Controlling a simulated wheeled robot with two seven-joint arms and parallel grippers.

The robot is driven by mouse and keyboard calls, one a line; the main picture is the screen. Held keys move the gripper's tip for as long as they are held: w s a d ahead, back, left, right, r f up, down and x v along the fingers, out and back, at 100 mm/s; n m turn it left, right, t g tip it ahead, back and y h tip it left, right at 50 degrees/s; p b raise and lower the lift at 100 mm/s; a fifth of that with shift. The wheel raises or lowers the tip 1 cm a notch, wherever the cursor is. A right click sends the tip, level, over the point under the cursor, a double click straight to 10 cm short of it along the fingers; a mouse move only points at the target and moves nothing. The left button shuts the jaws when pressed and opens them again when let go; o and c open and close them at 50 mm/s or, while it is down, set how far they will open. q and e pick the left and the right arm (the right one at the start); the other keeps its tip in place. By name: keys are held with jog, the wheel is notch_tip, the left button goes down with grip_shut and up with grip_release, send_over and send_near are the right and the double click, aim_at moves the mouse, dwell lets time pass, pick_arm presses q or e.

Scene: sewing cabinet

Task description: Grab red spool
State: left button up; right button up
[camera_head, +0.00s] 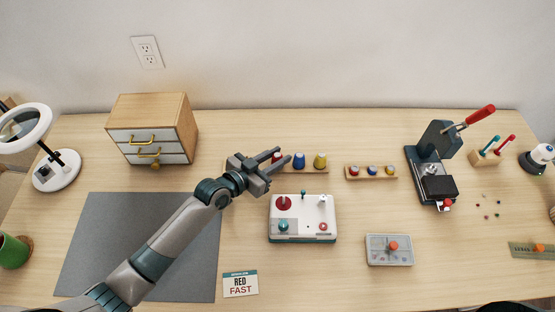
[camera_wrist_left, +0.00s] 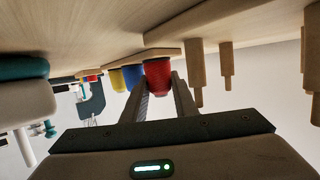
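The red spool (camera_head: 276,155) stands at the left end of a wooden spool rack (camera_head: 312,171), beside a blue spool (camera_head: 299,161) and a yellow spool (camera_head: 320,161). My left gripper (camera_head: 277,157) is at the red spool and partly hides it in the head view. In the left wrist view the picture is tipped over, and the red spool (camera_wrist_left: 158,75) shows between the tips of the two open fingers (camera_wrist_left: 161,95). The fingers look apart around it; I cannot tell whether either touches it. My right gripper is not in view.
A white sewing device (camera_head: 312,226) stands just in front of the rack. A small bobbin rack (camera_head: 371,173) is to the right, and a drawer cabinet (camera_head: 153,128) is at the back left. A grey mat (camera_head: 95,245) and a RED FAST card (camera_head: 240,284) lie in front.

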pick_arm(q)
jog(key=shift+c, duration=0.3)
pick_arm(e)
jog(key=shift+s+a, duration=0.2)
